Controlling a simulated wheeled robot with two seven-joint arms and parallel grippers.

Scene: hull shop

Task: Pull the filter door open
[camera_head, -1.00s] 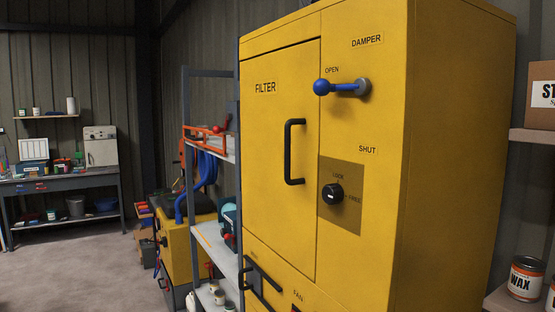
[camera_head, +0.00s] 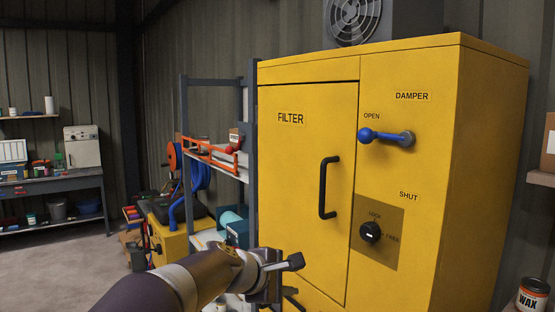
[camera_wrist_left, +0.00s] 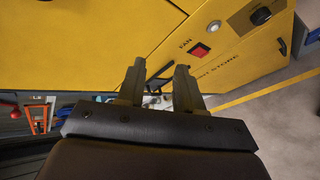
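The yellow cabinet's filter door (camera_head: 290,190) is shut flush in its frame in the head view. Its black vertical bar handle (camera_head: 324,188) is near the door's right edge. A black lock knob (camera_head: 370,232) sits right of the door between LOCK and FREE labels; I cannot tell its setting. My left gripper (camera_head: 283,277) is in front of the cabinet, below and left of the door handle and apart from it. In the left wrist view its two fingers (camera_wrist_left: 159,78) are spread with nothing held between them. My right gripper is not in view.
A blue damper lever (camera_head: 387,137) points left beside OPEN, above the knob. The wrist view shows a red fan switch (camera_wrist_left: 200,51) on the lower cabinet. A shelf rack (camera_head: 216,160) stands left of the cabinet. A workbench (camera_head: 50,187) is far left, with open floor before it.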

